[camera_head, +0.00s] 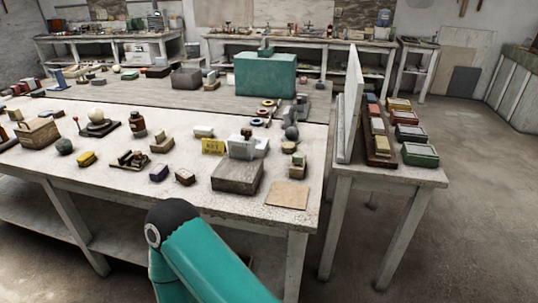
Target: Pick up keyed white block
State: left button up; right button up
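A white block (262,146) with an uneven, stepped outline stands on the near table, behind a grey block (236,178) and right of a yellow sign (212,147). A small dark object appears on or behind it. A second, smaller white block (203,131) lies behind the sign. I cannot tell at this size which one is keyed. A teal link of my arm shows at the bottom centre, in front of the table. Neither gripper is visible.
The near table (120,188) holds several small blocks, a dark bottle (137,125) and a sphere on a stand (97,117). A tan square (287,193) lies near its front right corner. A white upright panel (350,115) and a side table (420,175) stand right.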

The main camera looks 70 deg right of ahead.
aim_at(238, 147)
jog(key=k, duration=0.7)
jog(key=z, duration=0.95)
jog(key=i, duration=1)
jog(key=z, duration=0.15)
